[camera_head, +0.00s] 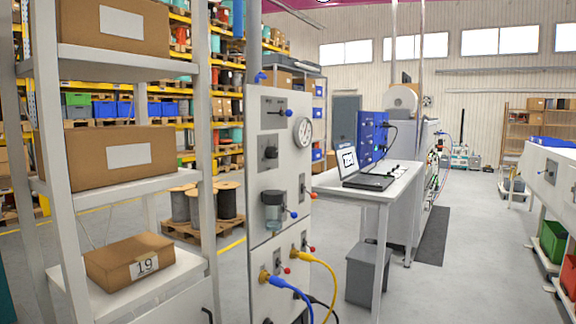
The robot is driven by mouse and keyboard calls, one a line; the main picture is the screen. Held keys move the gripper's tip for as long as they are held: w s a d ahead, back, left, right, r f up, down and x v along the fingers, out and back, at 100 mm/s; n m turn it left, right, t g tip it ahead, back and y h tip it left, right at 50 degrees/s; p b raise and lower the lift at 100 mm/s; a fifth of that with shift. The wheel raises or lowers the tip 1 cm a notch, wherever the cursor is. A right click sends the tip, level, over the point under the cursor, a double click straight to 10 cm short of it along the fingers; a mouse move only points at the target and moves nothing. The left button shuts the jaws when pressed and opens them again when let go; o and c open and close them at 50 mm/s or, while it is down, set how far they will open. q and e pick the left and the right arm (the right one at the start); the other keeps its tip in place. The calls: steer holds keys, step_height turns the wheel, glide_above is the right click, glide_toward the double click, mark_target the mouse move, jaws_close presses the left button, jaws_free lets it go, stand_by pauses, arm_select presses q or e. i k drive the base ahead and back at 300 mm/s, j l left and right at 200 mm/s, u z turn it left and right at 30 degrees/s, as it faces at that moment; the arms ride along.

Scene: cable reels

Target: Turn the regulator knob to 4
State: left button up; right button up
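A tall light-grey panel (259,185) stands near the middle of the view, seen at an angle. A dark knob (270,152) sits on its upper half, below a blue-tipped lever (286,113); it looks like the regulator knob. Its scale and setting are too small to read. A round white gauge (303,131) is mounted to the right of the knob; I cannot read its needle. Neither of my grippers is in view, and nothing touches the knob.
Below the knob are a clear-bowled unit (272,212), several red- or blue-tipped levers, and blue (290,286) and yellow (325,268) hoses sticking out. A shelf with boxes (130,262) stands close on the left. A table with a laptop (362,172) stands behind right. Floor (450,285) is open at right.

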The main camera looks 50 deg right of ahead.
mark_target(271, 152)
steer(key=z, duration=1.7)
